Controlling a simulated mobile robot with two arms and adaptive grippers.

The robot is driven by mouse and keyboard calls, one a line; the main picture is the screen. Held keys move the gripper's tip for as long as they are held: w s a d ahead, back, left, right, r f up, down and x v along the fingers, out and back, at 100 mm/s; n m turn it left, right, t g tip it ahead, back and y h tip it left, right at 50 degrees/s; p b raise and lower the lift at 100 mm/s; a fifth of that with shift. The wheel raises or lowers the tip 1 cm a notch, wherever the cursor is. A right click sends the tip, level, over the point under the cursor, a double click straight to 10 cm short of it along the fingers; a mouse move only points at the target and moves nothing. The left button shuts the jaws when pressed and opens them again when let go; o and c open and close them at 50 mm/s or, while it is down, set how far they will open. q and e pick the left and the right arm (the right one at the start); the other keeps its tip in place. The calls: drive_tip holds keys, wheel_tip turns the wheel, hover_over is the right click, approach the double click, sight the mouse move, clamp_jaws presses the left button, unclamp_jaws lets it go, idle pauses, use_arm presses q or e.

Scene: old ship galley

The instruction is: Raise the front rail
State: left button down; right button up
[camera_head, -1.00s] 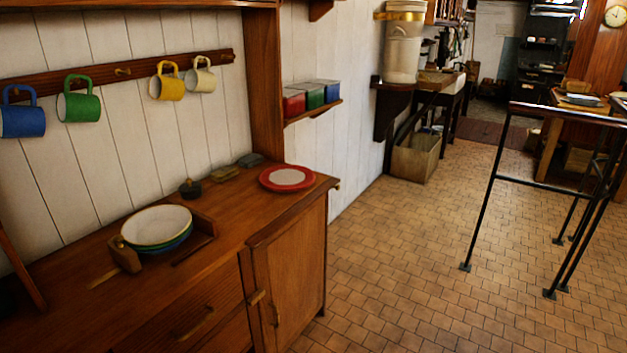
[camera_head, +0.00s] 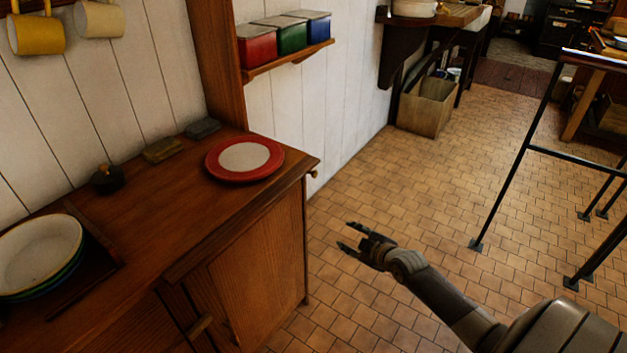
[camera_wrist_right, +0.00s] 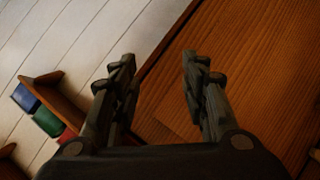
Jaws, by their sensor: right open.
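A dark, thin wooden strip (camera_head: 84,288), which may be the front rail, lies flat on the dresser top (camera_head: 165,222) at the lower left of the head view. It is beside a stack of bowls (camera_head: 40,252), white inside with a green outer edge, cut off by the left edge. A wooden side piece (camera_head: 95,238) stands by the bowls. My right gripper (camera_head: 350,236) is open and empty, right of the dresser over the floor, well away from the strip. In the right wrist view its open fingers (camera_wrist_right: 158,62) face brown wood. My left gripper is out of view.
A red-rimmed plate (camera_head: 244,158) lies near the dresser's right corner. A dark round pot (camera_head: 107,178) and small blocks (camera_head: 163,150) stand along the wall. A shelf holds red, green and blue tins (camera_head: 292,36). A black metal frame (camera_head: 510,160) stands at right; tiled floor between is clear.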

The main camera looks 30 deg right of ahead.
sight(316, 175)
drive_tip(key=w+a+r+n+t+y, duration=0.1)
drive_tip(key=w+r+n+t, duration=0.1)
drive_tip(key=r, duration=0.6)
drive_tip(key=w+a+r+n+t+y, duration=0.1)
drive_tip(key=w+a+r+n, duration=0.1)
drive_tip(key=r, duration=0.7)
drive_tip(key=x, duration=0.7)
drive_tip(key=b+x, duration=0.1)
drive_tip(key=x, duration=0.3)
drive_tip(key=shift+d, duration=0.3)
drive_tip(key=shift+c, duration=0.2)
